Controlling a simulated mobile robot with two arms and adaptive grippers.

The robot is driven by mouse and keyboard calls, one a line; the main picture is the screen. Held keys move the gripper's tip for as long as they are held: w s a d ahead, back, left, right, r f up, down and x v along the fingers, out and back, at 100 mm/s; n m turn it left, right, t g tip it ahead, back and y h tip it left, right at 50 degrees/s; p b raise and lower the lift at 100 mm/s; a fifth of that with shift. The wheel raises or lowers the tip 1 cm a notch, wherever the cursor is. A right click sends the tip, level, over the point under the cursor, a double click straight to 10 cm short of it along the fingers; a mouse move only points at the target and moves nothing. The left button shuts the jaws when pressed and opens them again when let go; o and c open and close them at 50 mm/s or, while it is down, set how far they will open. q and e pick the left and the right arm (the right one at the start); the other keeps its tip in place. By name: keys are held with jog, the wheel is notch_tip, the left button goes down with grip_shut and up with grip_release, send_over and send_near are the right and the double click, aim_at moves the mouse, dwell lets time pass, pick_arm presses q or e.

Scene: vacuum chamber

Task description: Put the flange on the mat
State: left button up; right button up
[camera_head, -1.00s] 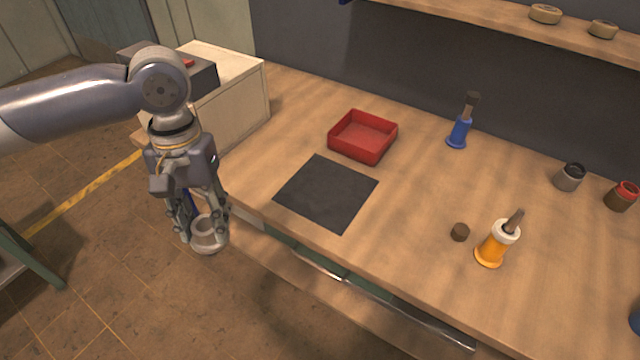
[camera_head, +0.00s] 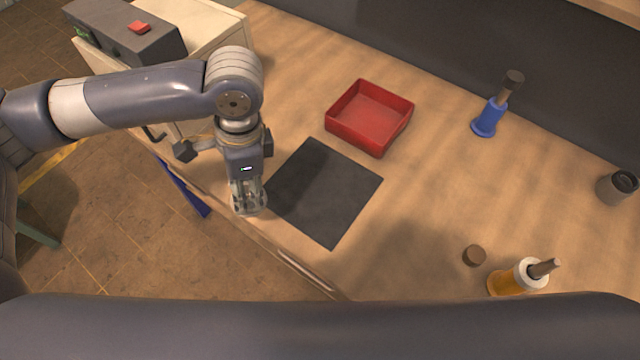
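The mat (camera_head: 325,192) is a dark square lying flat on the wooden workbench, left of centre. My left gripper (camera_head: 247,204) points down just beside the mat's left edge, near the bench's front edge. Its fingers are around the grey metal flange, which is mostly hidden by the fingers and hard to tell apart from them. I cannot tell whether the flange touches the bench. My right gripper is not in view.
A red open tray (camera_head: 370,118) stands behind the mat. A blue-based tool (camera_head: 488,120), a small brown cylinder (camera_head: 474,255), an orange bottle (camera_head: 508,282) and a grey jar (camera_head: 618,187) stand to the right. A grey box with a red button (camera_head: 128,40) is at the back left.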

pick_arm(q)
jog(key=s+d+f+m+t, duration=0.1)
jog(key=s+d+f+m, duration=0.25)
jog(key=d+m, duration=0.35)
jog(key=s+d+f+m+t, duration=0.15)
jog(key=s+d+m, duration=0.3)
jog(key=m, duration=0.45)
jog(key=shift+g+h, duration=0.25)
jog(key=shift+h, duration=0.05)
jog(key=w, duration=0.5)
jog(key=w+d+f, duration=0.1)
jog(key=w, duration=0.4)
jog(key=w+p, duration=0.1)
jog(key=w, duration=0.4)
jog(key=shift+w+d+f, duration=0.15)
jog(key=shift+d+f, duration=0.15)
jog(key=shift+d, duration=0.05)
jog(key=shift+w, duration=0.4)
jog(key=shift+w+f, duration=0.15)
jog(key=shift+w, duration=0.2)
notch_tip(320, 180, down, 3)
jog(key=shift+s+r+p, duration=0.1)
jog(key=shift+r+p, duration=0.1)
jog(key=shift+p, duration=0.35)
jog(key=shift+f, duration=0.4)
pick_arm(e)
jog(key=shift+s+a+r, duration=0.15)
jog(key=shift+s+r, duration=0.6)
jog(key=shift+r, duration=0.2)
